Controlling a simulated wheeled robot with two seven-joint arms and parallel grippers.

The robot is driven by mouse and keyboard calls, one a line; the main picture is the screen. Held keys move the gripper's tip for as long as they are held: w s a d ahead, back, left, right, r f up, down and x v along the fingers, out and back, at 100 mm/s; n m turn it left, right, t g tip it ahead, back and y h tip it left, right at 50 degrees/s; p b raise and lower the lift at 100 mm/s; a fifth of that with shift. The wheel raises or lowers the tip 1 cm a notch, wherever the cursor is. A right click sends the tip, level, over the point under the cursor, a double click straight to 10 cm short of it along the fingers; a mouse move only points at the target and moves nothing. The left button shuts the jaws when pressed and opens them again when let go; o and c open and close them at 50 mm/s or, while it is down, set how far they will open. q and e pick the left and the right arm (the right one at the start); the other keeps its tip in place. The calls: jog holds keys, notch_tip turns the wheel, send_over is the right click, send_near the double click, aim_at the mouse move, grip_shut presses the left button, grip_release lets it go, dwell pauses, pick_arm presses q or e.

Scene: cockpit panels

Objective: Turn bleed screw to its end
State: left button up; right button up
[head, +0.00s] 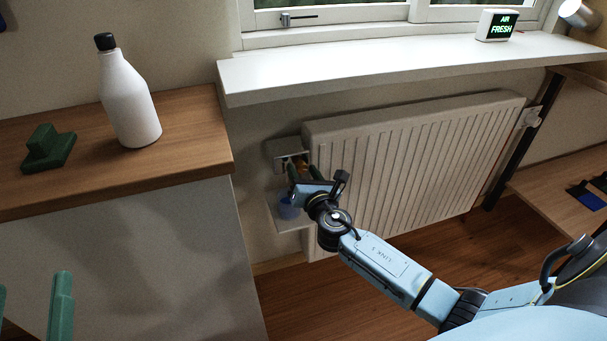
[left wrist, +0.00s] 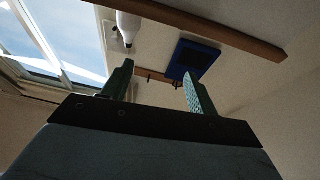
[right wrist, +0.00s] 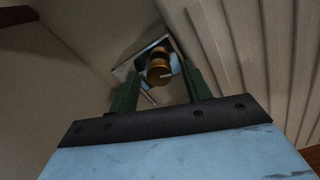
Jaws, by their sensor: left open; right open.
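The brass bleed screw (right wrist: 159,70) shows in the right wrist view between the finger tips, in front of a pale plate. In the head view its brass (head: 302,167) shows only in part, beside the left end of the white radiator (head: 410,160). My right gripper (head: 305,175) is open, with its green fingers pointing at the screw. In the right wrist view a finger of this gripper (right wrist: 160,84) stands on each side of the screw; I cannot tell whether they touch it. My left gripper (head: 32,300) is open and empty at the lower left.
A wooden counter (head: 190,150) at left carries a white bottle (head: 128,102) and a green block (head: 48,150).

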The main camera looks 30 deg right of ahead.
pick_arm(q)
jog(key=shift+r, duration=0.1)
pick_arm(e)
jog(key=shift+w, duration=0.1)
jog(key=c, duration=1)
jog(key=shift+m, duration=1.2)
pick_arm(q)
jog(key=shift+s+r+t+h, duration=0.2)
jog(key=shift+r+t, duration=0.1)
jog(key=shift+r, duration=0.1)
jog(key=shift+s+r+t+h, duration=0.2)
jog(key=shift+r+t, duration=0.1)
jog(key=shift+r, duration=0.1)
pick_arm(e)
jog(key=o, duration=1)
